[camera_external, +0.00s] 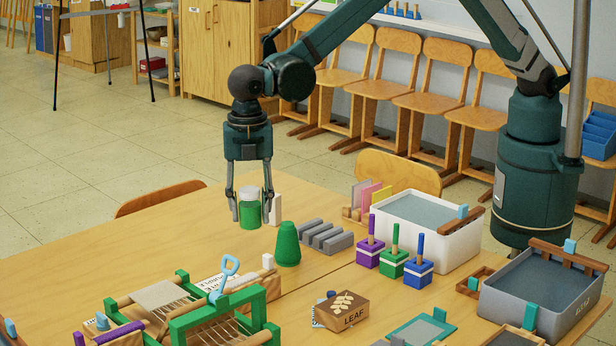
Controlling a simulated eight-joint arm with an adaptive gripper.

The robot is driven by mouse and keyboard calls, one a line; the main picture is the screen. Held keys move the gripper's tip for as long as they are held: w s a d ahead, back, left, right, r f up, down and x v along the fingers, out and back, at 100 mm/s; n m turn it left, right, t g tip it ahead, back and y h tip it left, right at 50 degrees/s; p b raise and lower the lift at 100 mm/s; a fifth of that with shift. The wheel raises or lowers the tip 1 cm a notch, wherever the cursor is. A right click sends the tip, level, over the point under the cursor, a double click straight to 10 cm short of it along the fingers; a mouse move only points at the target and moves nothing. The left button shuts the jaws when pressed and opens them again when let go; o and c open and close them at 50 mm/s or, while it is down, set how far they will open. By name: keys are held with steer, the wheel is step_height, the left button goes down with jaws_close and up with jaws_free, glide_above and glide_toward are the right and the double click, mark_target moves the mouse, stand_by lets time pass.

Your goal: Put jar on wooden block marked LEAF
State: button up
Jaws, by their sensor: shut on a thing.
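The jar (250,212) is green with a pale, clear-looking upper part. My gripper (250,212) points down from above and is shut on the jar, one finger on each side. The jar is held at the far side of the table, behind a green cone; I cannot tell whether its bottom touches the table. The wooden block marked LEAF (341,311) is brown with a pale leaf picture on its top and the word on its front side. It lies near the front middle of the table, to the right of and nearer than my gripper, with nothing on its top.
A green cone (287,245) and grey ridged blocks (325,237) stand between jar and block. Purple, green and blue blocks with pegs (393,262) stand right of them. A white tub (455,247) and grey tub (545,295) are at right. Green frames (215,318) fill the front left.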

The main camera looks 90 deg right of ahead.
steer(key=s+a+r+n, duration=0.1)
steer(key=s+a+r, duration=0.1)
steer(key=s+a, duration=0.85)
steer(key=r+n, duration=0.1)
steer(key=r, duration=0.1)
glide_above(342, 304)
steer(key=shift+d+f+p, duration=0.1)
steer(key=shift+f+p, duration=0.05)
steer(key=shift+p, duration=0.15)
steer(key=shift+f, duration=0.1)
steer(key=shift+f+b, duration=0.4)
steer(key=shift+f, duration=2.65)
steer(key=shift+f, duration=1.85)
steer(key=shift+f+b, duration=0.2)
steer(key=shift+b, duration=0.15)
steer(key=o, duration=1)
